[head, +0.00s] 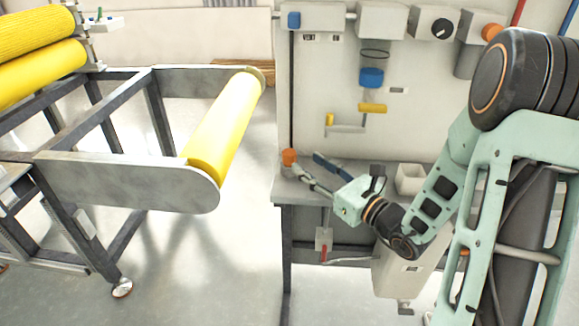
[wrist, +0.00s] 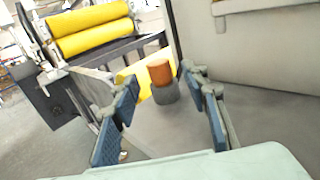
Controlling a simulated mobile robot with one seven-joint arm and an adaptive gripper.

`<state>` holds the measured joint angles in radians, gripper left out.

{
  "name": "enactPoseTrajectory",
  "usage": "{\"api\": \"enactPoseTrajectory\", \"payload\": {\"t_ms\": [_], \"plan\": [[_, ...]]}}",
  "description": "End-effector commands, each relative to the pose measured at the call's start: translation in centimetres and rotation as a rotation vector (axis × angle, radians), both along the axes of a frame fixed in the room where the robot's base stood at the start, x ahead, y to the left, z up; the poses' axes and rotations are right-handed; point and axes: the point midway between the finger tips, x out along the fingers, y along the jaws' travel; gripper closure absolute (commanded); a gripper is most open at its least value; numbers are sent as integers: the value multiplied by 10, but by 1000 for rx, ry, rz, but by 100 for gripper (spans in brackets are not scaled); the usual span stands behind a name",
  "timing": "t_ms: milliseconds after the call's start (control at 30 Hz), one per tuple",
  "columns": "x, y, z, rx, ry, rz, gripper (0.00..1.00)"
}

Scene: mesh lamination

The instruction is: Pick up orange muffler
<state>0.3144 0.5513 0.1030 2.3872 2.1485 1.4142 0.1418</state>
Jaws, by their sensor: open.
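The orange muffler (head: 289,156) is a small cylinder with an orange top and a grey lower part. It stands upright at the left end of the grey workbench in the head view. In the wrist view the muffler (wrist: 160,73) shows beyond the fingertips, roughly midway between them. My gripper (head: 308,164) is open and empty, reaching left over the bench with its fingers pointing at the muffler. In the wrist view the two blue finger pads of my gripper (wrist: 160,82) are spread wide and appear apart from the muffler.
A pale panel (head: 330,80) with mounted fittings rises behind the bench (head: 280,190). A blue-bowled unit (head: 371,76) and a yellow-handled valve (head: 372,108) hang on it. An open pale box (head: 410,178) sits right on the bench. A machine with a yellow roller (head: 226,125) stands left across clear floor.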

Motion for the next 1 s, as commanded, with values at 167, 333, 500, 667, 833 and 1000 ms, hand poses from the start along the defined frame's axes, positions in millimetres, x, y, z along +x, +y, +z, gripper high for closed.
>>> {"api": "enactPoseTrajectory", "payload": {"t_ms": [167, 333, 500, 667, 833, 1000], "plan": [[17, 17, -1, -1, 1, 3, 59], [25, 26, 0, 0, 0, 2, 59], [42, 47, 1, 0, 0, 5, 59], [55, 57, 0, -1, 1, 2, 59], [56, 58, 1, -1, 1, 1, 59], [56, 58, 1, -1, 1, 1, 68]]}}
